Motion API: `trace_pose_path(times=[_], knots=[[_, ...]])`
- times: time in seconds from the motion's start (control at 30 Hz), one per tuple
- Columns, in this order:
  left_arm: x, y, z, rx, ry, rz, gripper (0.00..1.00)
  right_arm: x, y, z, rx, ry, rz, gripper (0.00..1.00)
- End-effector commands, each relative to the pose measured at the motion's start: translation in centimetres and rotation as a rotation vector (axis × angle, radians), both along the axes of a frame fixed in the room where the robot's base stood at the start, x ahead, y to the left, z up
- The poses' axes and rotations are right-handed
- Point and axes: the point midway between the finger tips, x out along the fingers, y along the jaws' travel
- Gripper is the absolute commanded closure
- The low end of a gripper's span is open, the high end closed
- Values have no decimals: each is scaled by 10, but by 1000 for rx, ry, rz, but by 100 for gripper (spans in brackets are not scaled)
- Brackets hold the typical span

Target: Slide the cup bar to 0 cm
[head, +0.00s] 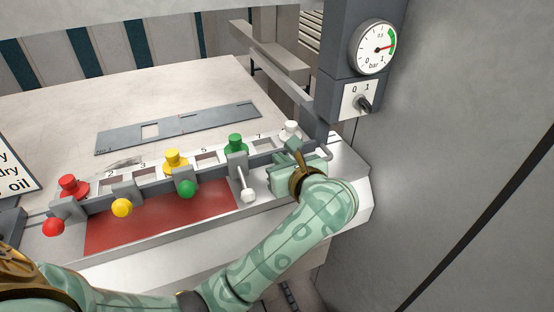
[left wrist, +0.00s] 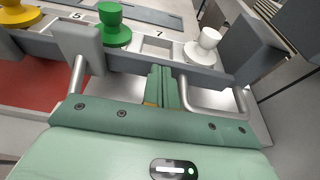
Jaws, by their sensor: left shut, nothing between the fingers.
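A long grey bar (head: 213,167) with a numbered white strip (head: 205,157) runs along the front of the bench. I cannot tell for sure that it is the cup bar, and no 0 cm mark is readable. A bent silver handle (left wrist: 206,108) projects from the bar's right end in the left wrist view. My left gripper (head: 296,158) is at this end, fingers shut and empty. In the left wrist view the fingers (left wrist: 160,84) are just left of the handle, close to the bar's front face; contact cannot be told. My right gripper is not in view.
Red (head: 73,186), yellow (head: 173,160), green (head: 236,144) and white (head: 290,129) knobs stand along the strip. Ball-ended levers project in front, the white one (head: 247,193) left of my gripper. A gauge (head: 374,47) and 0/1 switch (head: 363,100) sit on a post at right.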

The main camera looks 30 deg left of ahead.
Motion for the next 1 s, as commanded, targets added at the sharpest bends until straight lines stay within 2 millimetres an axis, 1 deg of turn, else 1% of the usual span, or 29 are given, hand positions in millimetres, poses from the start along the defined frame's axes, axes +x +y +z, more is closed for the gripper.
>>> trace_pose_path(times=[0.27, 0.33, 0.47, 0.6, 0.7, 0.83, 1.0], knots=[[1, 1, 0, 0, 0, 1, 100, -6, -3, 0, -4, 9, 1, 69], [4, 4, -2, 0, 0, 2, 100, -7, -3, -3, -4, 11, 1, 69], [20, 25, -6, 3, 2, 4, 100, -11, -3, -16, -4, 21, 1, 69], [41, 51, -6, 3, 2, 4, 100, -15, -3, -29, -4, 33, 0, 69], [51, 64, -4, 2, 2, 3, 100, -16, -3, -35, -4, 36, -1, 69], [56, 71, -1, 2, 0, 1, 100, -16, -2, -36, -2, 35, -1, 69], [56, 72, 0, 1, 0, 1, 100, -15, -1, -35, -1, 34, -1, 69]])
